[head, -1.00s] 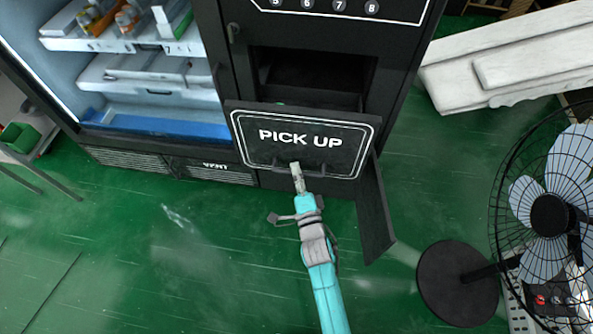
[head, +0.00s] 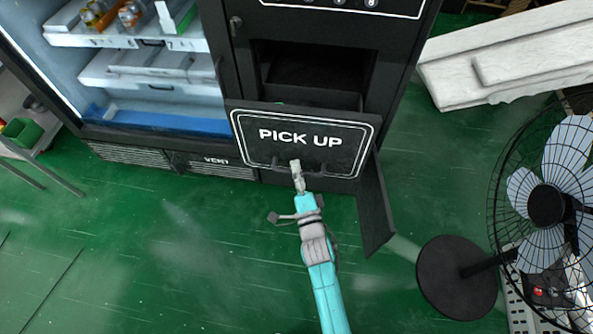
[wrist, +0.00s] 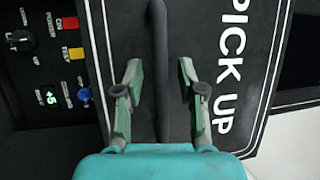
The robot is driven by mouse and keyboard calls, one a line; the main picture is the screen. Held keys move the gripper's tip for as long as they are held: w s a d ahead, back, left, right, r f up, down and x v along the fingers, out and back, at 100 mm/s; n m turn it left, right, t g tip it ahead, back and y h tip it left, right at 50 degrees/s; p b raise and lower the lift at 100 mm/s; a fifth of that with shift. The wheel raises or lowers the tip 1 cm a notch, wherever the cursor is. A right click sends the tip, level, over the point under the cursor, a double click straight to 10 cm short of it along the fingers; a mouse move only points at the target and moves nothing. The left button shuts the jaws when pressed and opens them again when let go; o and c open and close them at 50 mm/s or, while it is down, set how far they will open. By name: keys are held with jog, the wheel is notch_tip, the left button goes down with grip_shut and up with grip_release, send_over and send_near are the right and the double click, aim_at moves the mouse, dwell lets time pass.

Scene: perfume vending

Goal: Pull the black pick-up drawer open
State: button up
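The black pick-up drawer (head: 345,163) has a white "PICK UP" label and a U-shaped black handle (head: 318,188) low on its front. The drawer stands out from the machine, with a gap behind its front. My gripper (head: 296,170) is at the handle's middle. In the wrist view the handle bar (wrist: 158,60) runs between the two fingers of my gripper (wrist: 160,85). A gap shows between the bar and each finger, so the fingers look open around it. The drawer's inside is mostly hidden.
The black vending machine (head: 219,60) has a lit compartment with shelves at left. A black panel (head: 374,210) juts out right of the drawer. A fan (head: 546,205) on a round base (head: 456,278) stands at right. The green floor (head: 180,270) at front left is clear.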

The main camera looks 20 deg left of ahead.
jog(key=v, duration=1.2)
dwell(0.3)
jog(key=s+d+n+t+h, duration=0.1)
jog(key=s+d+n+h, duration=0.15)
jog(key=s+d, duration=0.6)
jog(key=s+d+n+h, duration=0.2)
jog(key=s+d+h, duration=0.25)
jog(key=d, duration=0.75)
jog(key=s+d+r+n+g+h, duration=0.1)
jog(key=s+d+r+n+h, duration=0.1)
jog(key=s+d+r, duration=0.2)
jog(key=s+d+r+n+h, duration=0.3)
jog(key=s+d+r, duration=0.2)
jog(key=s, duration=0.6)
notch_tip(320, 180, up, 2)
jog(key=shift+s+d+r+g+h, duration=0.2)
jog(key=shift+s+g+h, duration=0.1)
jog(key=shift+g, duration=0.1)
